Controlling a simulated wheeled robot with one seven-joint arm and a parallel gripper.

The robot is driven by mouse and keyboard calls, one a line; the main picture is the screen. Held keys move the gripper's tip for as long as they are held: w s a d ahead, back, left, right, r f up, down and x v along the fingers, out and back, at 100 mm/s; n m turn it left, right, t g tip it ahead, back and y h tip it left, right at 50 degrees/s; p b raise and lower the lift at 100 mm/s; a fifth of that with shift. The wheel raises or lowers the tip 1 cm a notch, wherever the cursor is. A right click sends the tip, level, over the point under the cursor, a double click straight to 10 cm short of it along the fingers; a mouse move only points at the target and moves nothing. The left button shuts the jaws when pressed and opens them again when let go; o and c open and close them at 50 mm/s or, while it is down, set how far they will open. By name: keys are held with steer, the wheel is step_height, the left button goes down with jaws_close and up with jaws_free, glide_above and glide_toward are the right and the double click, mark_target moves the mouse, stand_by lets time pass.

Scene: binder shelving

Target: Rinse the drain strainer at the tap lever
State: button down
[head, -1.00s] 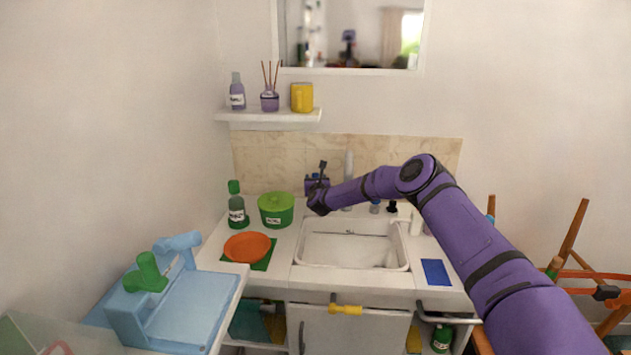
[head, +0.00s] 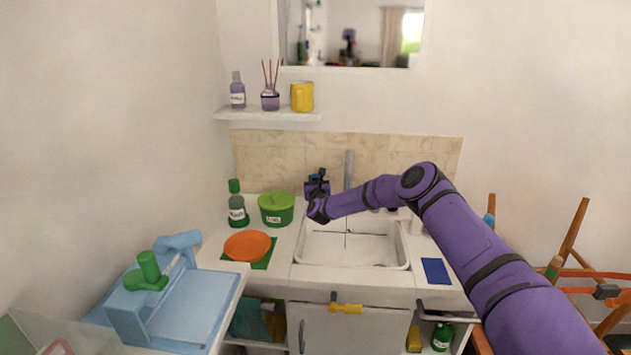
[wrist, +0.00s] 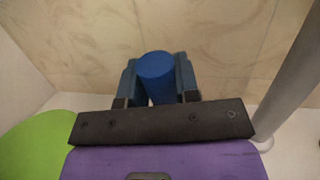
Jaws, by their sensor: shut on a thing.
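My gripper (head: 317,187) is at the back left of the sink (head: 312,262), left of the upright grey tap (head: 349,170). In the wrist view my gripper (wrist: 157,88) is shut on a blue cylinder (wrist: 156,66) between its two fingers. I cannot tell whether the cylinder is the tap lever or a loose thing. The grey tap column (wrist: 293,85) stands to its right. A thin dark line, perhaps running water, hangs below the tap over the basin. I cannot make out the drain strainer.
An orange plate (head: 247,246) lies on a green mat. A blue cloth (head: 435,271) lies on the right. A shelf (head: 268,114) hangs above.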

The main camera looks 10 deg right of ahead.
steer(key=c, duration=0.8)
jaws_free()
steer(key=shift+c, duration=0.2)
steer(key=shift+s, duration=0.15)
steer(key=v, duration=1)
steer(key=shift+s+f, duration=0.15)
steer(key=shift+s, duration=0.1)
